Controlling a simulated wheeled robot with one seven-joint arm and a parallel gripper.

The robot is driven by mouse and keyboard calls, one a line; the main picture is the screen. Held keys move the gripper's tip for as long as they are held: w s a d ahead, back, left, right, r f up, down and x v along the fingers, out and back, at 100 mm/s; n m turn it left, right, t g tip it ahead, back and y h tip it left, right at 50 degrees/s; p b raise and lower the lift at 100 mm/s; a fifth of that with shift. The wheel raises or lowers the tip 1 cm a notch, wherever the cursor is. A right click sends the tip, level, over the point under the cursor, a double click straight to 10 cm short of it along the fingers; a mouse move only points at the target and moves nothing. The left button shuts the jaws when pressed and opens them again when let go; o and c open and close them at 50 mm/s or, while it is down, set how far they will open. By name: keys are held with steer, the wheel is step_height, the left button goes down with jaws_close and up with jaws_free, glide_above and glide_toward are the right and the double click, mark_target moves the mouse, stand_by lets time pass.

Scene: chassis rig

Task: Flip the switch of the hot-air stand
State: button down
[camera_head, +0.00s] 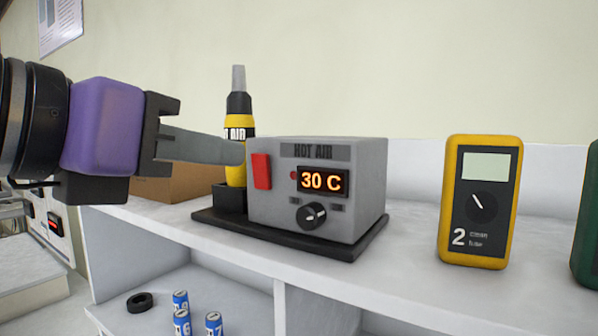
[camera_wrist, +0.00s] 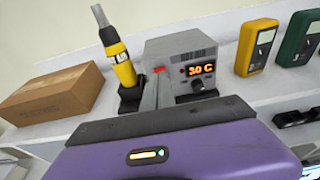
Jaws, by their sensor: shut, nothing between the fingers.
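The hot-air stand (camera_head: 350,160) is a grey box on a black base on the shelf. Its display reads 30 C, with a black knob below. The red switch (camera_head: 261,171) is on the left of its front face. My gripper (camera_head: 243,153) is shut and empty, its fingertips just left of the switch in the head view; I cannot tell whether they touch it. In the wrist view the fingers (camera_wrist: 157,82) point at the stand (camera_wrist: 180,47) and partly hide the switch (camera_wrist: 160,70). The yellow and black hot-air tool (camera_head: 237,130) stands upright in its holder at the stand's left.
A yellow multimeter (camera_head: 480,200) stands to the right, with a green one (camera_wrist: 298,42) beyond it. A cardboard box (camera_wrist: 52,93) lies to the left. Several blue batteries (camera_head: 181,302) and a black ring (camera_head: 139,302) are on the lower shelf. The shelf front before the stand is clear.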

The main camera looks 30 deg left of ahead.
mark_target(257, 159)
steer(key=shift+x, duration=1.75)
steer(key=shift+s, duration=0.1)
steer(key=v, duration=0.8)
steer(key=shift+b, duration=0.35)
stand_by(0.4)
steer(key=shift+r, duration=0.15)
